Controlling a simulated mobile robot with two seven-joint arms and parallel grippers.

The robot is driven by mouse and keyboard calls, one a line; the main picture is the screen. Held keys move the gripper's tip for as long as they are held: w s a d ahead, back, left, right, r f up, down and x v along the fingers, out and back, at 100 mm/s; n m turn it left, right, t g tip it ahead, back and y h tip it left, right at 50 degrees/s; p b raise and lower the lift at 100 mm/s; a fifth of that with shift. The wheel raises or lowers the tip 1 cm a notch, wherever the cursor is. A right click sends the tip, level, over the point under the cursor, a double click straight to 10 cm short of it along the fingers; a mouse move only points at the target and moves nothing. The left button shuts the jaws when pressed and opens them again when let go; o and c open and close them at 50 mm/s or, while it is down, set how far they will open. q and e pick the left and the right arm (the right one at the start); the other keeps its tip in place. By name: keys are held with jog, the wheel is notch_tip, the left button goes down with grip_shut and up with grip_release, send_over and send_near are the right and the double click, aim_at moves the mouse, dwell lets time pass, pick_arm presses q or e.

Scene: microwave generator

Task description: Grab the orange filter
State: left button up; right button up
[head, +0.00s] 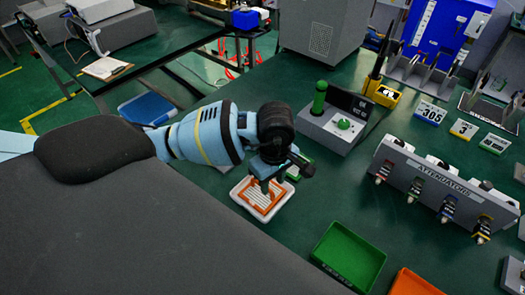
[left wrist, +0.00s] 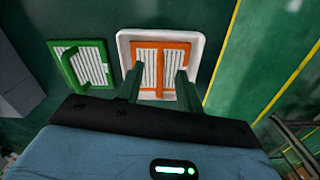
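The orange filter (head: 252,207) is an orange frame with white pleats and a raised middle bar. It lies in a white tray (head: 236,192) on the green surface. It also shows in the left wrist view (left wrist: 160,52), in the tray. My left gripper (head: 266,188) is above the filter, pointing down. In the left wrist view its two fingers (left wrist: 160,76) are apart, one on each side of the middle bar, with nothing between them that I can see gripped. Whether the fingertips touch the filter I cannot tell. My right gripper is not in view.
A green-framed filter (left wrist: 82,65) lies beside the tray, close to my gripper. A grey box with a green knob (head: 340,124) stands further back. A green bin (head: 348,256) and an orange bin (head: 414,284) are at the front right. The attenuator rack (head: 440,188) stands at the right.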

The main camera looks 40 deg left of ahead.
aim_at(273, 192)
pick_arm(q)
jog(key=shift+d+f, duration=0.15)
jog(key=shift+f, duration=2.45)
grip_shut()
